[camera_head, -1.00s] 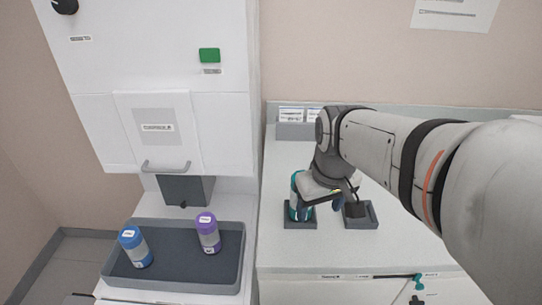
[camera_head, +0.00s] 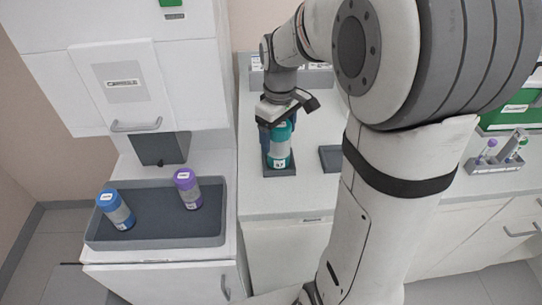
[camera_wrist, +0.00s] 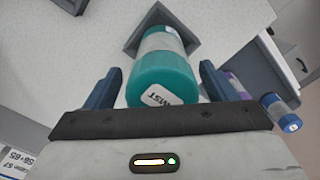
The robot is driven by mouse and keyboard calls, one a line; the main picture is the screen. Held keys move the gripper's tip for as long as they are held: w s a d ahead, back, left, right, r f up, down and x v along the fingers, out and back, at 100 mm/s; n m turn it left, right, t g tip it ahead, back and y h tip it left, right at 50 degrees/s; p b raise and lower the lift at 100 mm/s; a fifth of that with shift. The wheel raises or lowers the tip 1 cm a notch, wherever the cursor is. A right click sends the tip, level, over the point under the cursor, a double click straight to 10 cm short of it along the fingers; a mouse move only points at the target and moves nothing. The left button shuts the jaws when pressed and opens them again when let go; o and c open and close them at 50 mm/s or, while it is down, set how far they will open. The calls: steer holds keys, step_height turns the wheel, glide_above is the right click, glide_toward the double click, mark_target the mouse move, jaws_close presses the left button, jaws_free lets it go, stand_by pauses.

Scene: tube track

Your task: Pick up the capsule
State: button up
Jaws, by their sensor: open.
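A teal capsule (camera_head: 279,152) with a pale label band stands upright in a small grey holder (camera_head: 281,172) on the white counter. In the wrist view the teal capsule (camera_wrist: 163,78) lies between the two blue fingers, its labelled cap facing the camera. My gripper (camera_head: 277,128) is open around its upper part, with a visible gap at each finger in the wrist view (camera_wrist: 161,72). A blue-capped capsule (camera_head: 116,209) and a purple-capped capsule (camera_head: 187,189) stand in the grey tray at left, away from my gripper.
The grey tray (camera_head: 153,242) sits under a white machine with a handled door (camera_head: 125,88). An empty-looking grey holder (camera_head: 329,158) is right of the teal capsule. A rack with small tubes (camera_head: 497,162) stands at far right. My arm covers much of the counter.

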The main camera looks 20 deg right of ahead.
step_height(320, 180, down, 2)
steer(key=shift+f, duration=0.25)
steer(key=shift+r, duration=0.1)
steer(key=c, duration=1.2)
